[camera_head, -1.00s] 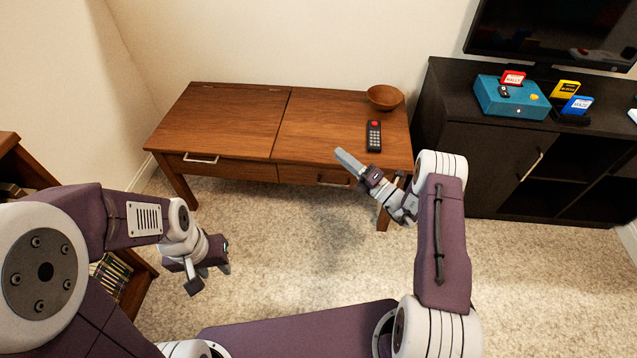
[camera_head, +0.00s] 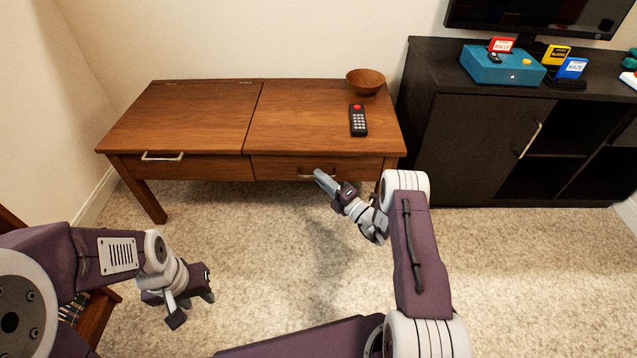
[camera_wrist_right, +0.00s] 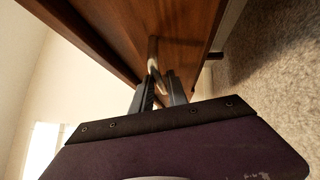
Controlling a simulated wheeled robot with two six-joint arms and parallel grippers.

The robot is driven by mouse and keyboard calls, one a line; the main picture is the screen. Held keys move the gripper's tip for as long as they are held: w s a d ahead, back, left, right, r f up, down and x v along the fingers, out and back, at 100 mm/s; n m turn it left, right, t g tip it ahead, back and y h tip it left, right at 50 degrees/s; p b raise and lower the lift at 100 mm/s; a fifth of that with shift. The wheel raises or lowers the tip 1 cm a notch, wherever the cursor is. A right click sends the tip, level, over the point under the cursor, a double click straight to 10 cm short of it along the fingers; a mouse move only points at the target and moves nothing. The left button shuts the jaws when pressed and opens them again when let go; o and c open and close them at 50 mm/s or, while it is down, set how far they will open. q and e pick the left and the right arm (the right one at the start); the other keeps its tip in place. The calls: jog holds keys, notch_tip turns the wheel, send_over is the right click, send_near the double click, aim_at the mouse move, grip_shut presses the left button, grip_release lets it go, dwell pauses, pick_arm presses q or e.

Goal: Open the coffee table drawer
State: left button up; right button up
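The wooden coffee table (camera_head: 200,117) has two shut front drawers. The left drawer (camera_head: 205,168) has a pale bar handle (camera_head: 162,157). The right drawer (camera_head: 275,168) has a handle (camera_head: 306,176), partly hidden by my right gripper (camera_head: 320,180). In the right wrist view the handle (camera_wrist_right: 152,52) reaches to between the fingertips of my right gripper (camera_wrist_right: 160,80). The fingers are parted, with a gap around the bar; I cannot tell whether either touches it. My left gripper (camera_head: 192,307) is open and empty above the carpet, well in front of the table.
A remote (camera_head: 358,120) and a wooden bowl (camera_head: 365,82) stand on the table's right half. A black TV cabinet (camera_head: 470,150) stands to the right, with a teal box (camera_head: 503,66) on top. The carpet (camera_head: 270,260) before the table is clear.

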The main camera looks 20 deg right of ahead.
jog(key=shift+w+a+r, duration=0.1)
jog(key=shift+w+a, duration=0.25)
jog(key=shift+w, duration=0.3)
grip_shut()
dwell(1.0)
